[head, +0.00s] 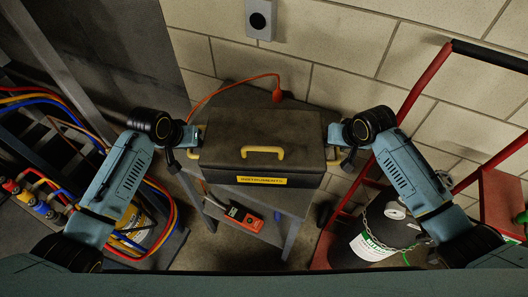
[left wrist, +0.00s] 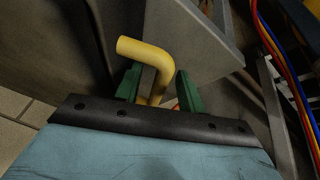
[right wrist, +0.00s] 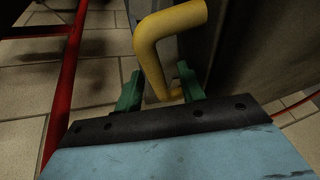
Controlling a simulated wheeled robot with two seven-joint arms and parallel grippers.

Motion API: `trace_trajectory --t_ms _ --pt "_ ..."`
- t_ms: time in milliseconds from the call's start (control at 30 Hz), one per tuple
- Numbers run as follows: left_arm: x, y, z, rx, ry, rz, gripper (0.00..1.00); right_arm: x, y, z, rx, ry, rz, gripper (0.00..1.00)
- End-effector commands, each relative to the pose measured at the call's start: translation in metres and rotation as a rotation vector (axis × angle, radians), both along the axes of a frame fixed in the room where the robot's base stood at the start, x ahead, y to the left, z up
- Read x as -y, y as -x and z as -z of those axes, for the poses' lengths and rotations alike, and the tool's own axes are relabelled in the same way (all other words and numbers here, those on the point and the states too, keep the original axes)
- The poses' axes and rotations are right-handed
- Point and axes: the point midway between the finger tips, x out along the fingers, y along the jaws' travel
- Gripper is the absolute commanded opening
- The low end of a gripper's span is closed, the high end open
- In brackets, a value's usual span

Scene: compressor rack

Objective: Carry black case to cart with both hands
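The black case (head: 262,135) sits closed on a grey stand (head: 290,205) in the middle of the head view. It has a yellow front handle and a yellow label reading INSTRUMENTS. My left gripper (head: 197,138) is at its left end, and my right gripper (head: 329,137) is at its right end. In the left wrist view a yellow side handle (left wrist: 150,55) passes between the green fingers (left wrist: 157,88), with gaps beside it. In the right wrist view the other side handle (right wrist: 155,45) lies between the spread fingers (right wrist: 160,90).
A red hand truck (head: 413,88) with a chained dark container (head: 372,243) stands at right. An orange cable (head: 235,87) runs behind the case. A red-orange device (head: 245,218) lies on the stand's lower shelf. Coloured hoses (head: 160,215) hang at left. A block wall closes the back.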

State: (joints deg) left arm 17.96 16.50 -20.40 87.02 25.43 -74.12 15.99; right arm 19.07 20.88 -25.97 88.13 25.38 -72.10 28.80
Motion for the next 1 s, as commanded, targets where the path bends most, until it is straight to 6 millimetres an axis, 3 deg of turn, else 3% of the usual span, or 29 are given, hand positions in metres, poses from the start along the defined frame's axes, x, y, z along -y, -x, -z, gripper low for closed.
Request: trace_trajectory --t_ms 100,400,1000 --pt "0.0002 -0.0001 -0.0003 0.0 0.001 0.0 0.37 0.0 -0.0001 -0.0004 0.0 0.0 0.0 0.37" --pt "0.0001 0.0001 -0.0004 0.0 0.001 -0.001 0.0 0.0001 0.0 -0.0005 0.0 0.0 0.0 0.0" --pt "0.0 0.0001 -0.0005 0.0 0.001 -0.001 0.0 0.0002 0.0 -0.0006 0.0 0.0 0.001 0.0"
